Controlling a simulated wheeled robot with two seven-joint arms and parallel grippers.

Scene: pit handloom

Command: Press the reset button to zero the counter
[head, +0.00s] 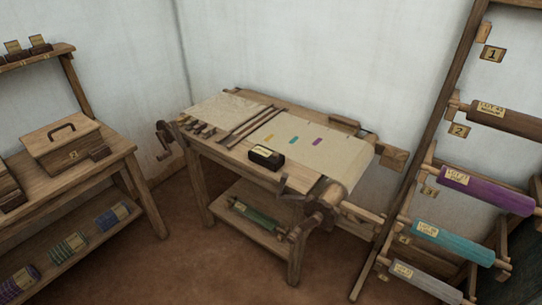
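A small dark box (266,157) with a yellowish label on top sits on the front edge of the wooden loom table (240,153). It may be the counter, but its label is too small to read. I cannot make out a reset button on it. Neither of my grippers shows in the head view.
Pale cloth (336,165) covers the loom top. A wooden rack (412,175) with labelled rolls, including a purple roll (487,191) and a teal roll (452,242), stands at right. A bench with a lidded box (62,148) is at left. Brown floor is clear between.

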